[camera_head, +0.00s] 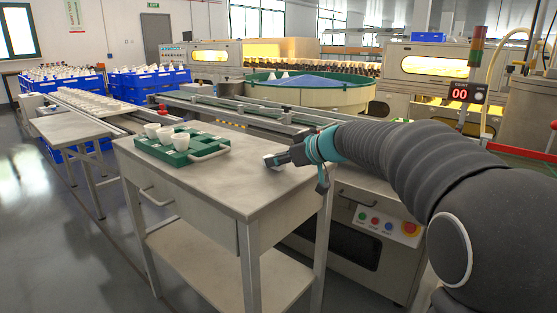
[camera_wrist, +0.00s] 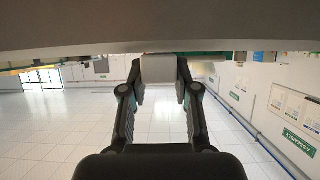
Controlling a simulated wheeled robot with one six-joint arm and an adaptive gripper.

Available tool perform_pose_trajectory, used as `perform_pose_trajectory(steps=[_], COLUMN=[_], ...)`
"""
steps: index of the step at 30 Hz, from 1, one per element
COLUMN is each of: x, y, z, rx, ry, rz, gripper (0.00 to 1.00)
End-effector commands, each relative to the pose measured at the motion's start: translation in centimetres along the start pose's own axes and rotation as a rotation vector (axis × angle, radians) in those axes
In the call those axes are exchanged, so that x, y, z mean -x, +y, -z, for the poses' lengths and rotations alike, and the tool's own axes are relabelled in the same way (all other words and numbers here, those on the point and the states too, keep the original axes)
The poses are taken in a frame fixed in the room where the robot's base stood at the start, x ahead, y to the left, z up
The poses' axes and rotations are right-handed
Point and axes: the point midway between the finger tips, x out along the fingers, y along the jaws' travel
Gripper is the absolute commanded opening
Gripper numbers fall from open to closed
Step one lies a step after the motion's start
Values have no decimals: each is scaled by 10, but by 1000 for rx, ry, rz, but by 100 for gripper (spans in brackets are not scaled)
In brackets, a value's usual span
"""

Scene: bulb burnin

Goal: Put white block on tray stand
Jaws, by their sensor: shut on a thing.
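The white block (camera_wrist: 158,68) sits between the two fingertips of my gripper (camera_wrist: 159,80), which is shut on it. My gripper reaches in from the right, over the right part of a grey metal stand (camera_head: 235,190). I cannot tell whether the block touches the stand's top. A green tray (camera_head: 170,155) with a handle and several white cups lies on the stand's left part, apart from the block.
The stand's top is bare between the tray and my gripper, and at its front. A conveyor rail (camera_head: 240,112) runs behind it. A machine with buttons (camera_head: 382,226) stands to the right. Blue crates (camera_head: 150,80) and a round green-rimmed tub (camera_head: 310,98) are farther back.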

Motion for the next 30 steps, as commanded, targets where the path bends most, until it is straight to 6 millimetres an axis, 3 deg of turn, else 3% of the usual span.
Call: perform_pose_trajectory(steps=[10, 11, 13, 26, 30], x=[-2, -1, -1, 1, 19], y=[0, 0, 0, 0, 1], z=[-4, -3, -3, 2, 0], rx=[0, 0, 0, 0, 1], ry=[0, 0, 0, 0, 1], rz=[0, 0, 0, 1, -2], gripper=[0, 38, 55, 55, 55])
